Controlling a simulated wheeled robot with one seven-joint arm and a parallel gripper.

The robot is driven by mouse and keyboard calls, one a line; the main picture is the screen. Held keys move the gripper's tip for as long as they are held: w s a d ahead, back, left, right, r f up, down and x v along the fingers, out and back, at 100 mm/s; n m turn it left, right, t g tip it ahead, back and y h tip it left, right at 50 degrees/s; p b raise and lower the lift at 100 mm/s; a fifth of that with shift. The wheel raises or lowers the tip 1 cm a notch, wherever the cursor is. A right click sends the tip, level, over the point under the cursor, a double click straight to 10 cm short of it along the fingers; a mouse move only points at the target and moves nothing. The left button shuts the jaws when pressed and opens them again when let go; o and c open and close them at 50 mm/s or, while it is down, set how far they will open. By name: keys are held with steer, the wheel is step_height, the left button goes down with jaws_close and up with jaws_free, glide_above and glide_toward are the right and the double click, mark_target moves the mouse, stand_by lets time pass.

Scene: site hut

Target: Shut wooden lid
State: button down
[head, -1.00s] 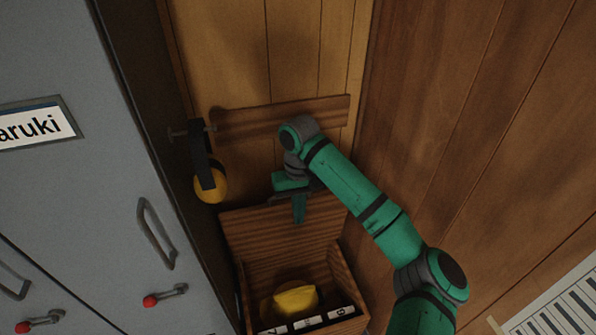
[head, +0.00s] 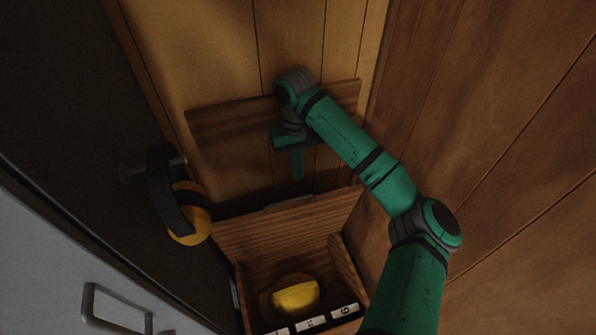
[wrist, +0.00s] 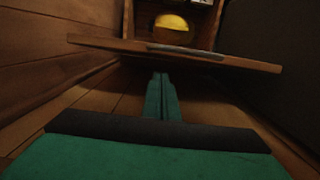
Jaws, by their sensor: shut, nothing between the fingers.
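The wooden lid (head: 285,232) stands raised at the back of an open wooden box (head: 345,268), with a metal strip along its top edge. In the wrist view the lid (wrist: 110,44) crosses the upper part, edge towards me. My gripper (head: 298,176) is shut and empty, pointing down just above and behind the lid's top edge. Its closed fingers (wrist: 161,80) end close to the lid in the wrist view; I cannot tell if they touch. Inside the box lies a yellow rounded object (head: 296,297), also seen in the wrist view (wrist: 171,22).
A black-and-yellow pair of ear defenders (head: 187,215) hangs from a peg left of the lid. A wooden board (head: 235,118) is fixed to the back wall. A grey cabinet (head: 60,275) stands left, and a wood-panelled wall (head: 500,150) closes the right side.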

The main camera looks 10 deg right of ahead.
step_height(320, 180, down, 8)
steer(key=s, duration=0.1)
steer(key=shift+s+f, duration=0.15)
steer(key=shift+s, duration=0.05)
stand_by(0.4)
